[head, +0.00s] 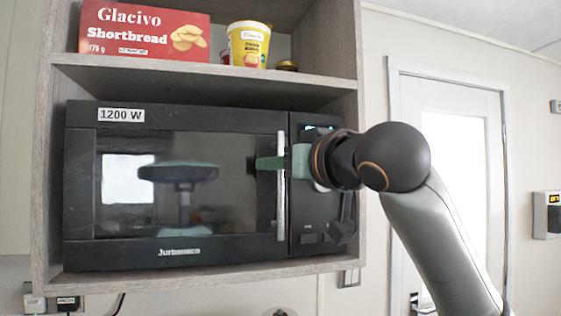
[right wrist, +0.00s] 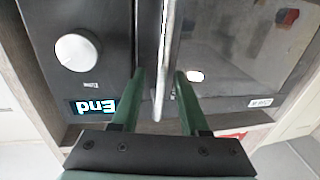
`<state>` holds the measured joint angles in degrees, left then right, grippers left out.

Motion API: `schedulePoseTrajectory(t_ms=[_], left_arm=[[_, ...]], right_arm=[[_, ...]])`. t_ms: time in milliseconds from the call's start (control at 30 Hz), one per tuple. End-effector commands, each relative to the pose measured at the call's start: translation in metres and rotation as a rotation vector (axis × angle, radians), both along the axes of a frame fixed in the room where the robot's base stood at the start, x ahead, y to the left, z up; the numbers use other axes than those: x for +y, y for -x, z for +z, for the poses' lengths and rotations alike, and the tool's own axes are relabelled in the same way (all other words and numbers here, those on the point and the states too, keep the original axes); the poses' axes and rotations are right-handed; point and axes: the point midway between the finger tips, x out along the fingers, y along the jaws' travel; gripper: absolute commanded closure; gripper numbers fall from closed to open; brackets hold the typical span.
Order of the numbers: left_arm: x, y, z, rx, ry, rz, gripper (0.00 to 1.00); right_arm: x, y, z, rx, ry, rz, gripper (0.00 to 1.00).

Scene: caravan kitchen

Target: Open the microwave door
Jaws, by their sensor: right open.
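The black microwave (head: 180,115) sits in a shelf niche with its door (head: 225,220) shut. Its upright silver handle (head: 281,215) runs along the right side of the door; it also shows in the right wrist view (right wrist: 166,40). My right gripper (head: 280,163) is at the upper-middle part of the handle, with its green fingers open. In the right wrist view the gripper (right wrist: 160,78) has one finger on each side of the handle, with visible gaps, so it is not closed on it. My left gripper is out of view.
A shortbread box (head: 145,35) and a yellow tub (head: 248,45) stand on the shelf above. The cabinet's right side wall (head: 345,75) is close to my right wrist. The space left of the handle looks clear.

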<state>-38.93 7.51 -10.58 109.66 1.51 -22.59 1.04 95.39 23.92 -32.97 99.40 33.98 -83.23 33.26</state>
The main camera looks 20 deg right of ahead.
Motion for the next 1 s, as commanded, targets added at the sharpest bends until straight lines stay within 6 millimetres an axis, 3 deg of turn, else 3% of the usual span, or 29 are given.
schedulePoseTrajectory(t_ms=[100, 500, 1000], left_arm=[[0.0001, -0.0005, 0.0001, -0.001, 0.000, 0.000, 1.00], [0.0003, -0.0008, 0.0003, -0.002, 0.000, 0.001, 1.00], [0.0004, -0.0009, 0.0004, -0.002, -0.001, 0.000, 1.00]], right_arm=[[0.0002, 0.0001, -0.0002, 0.000, 0.000, 0.000, 0.58], [0.0001, 0.0005, 0.0001, 0.000, 0.000, 0.001, 1.00], [-0.0001, 0.0006, 0.0003, 0.000, 0.000, 0.000, 1.00]])
